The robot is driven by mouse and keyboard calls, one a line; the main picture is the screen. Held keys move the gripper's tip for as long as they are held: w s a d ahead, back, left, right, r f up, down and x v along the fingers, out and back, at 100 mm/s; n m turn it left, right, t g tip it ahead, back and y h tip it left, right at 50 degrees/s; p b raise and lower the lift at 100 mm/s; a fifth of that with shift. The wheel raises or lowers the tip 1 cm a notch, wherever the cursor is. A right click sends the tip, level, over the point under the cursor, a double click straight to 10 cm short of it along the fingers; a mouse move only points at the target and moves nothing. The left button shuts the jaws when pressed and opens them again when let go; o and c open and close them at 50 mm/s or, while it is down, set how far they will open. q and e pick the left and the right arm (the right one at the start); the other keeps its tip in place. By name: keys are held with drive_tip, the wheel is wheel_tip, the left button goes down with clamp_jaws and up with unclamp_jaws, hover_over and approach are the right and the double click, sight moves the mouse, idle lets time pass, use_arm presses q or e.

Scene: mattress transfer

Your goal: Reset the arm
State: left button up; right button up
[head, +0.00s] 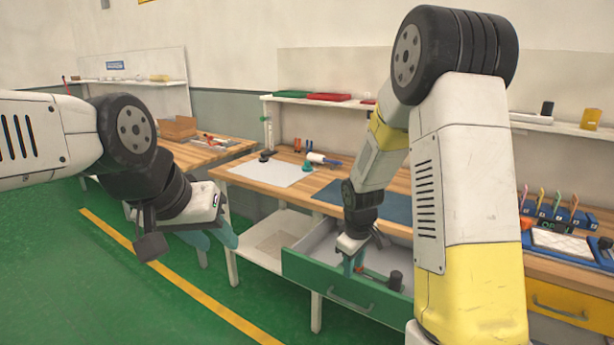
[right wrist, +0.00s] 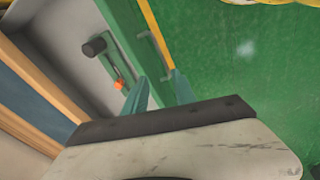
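My left gripper (head: 212,238) hangs over the green floor at the left of the head view, clear of the benches. Its teal fingers are spread and hold nothing. My right gripper (head: 357,264) points down at the open green drawer (head: 340,292) under the workbench. In the right wrist view its two teal fingers (right wrist: 158,95) are apart with nothing visible between them, near the drawer's front panel. I cannot tell whether they touch it. A dark cylindrical object (head: 395,281) is at the drawer; it also shows in the right wrist view (right wrist: 95,46). My right forearm hides part of the bench.
The wooden workbench (head: 228,172) carries a white sheet (head: 272,172), a blue mat (head: 385,203) and small tools. A blue rack (head: 550,212) with colored tools stands at the right. A yellow drawer (head: 570,300) is below it. Green floor (head: 50,245) at left is free.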

drive_tip(key=s+r+m+t+y, duration=0.1)
drive_tip(key=s+r+m, duration=0.1)
drive_tip(key=s+r, duration=0.45)
drive_tip(key=s+r+m+t+y, duration=0.1)
drive_tip(key=s+r+m, duration=0.2)
drive_tip(key=r, duration=0.7)
drive_tip(key=s+r+m+t, duration=0.1)
drive_tip(key=s+r+m, duration=0.2)
drive_tip(key=s+r, duration=0.4)
drive_tip(key=s, duration=0.4)
drive_tip(key=shift+s+d+t, duration=0.3)
drive_tip(key=shift+s+t, duration=0.1)
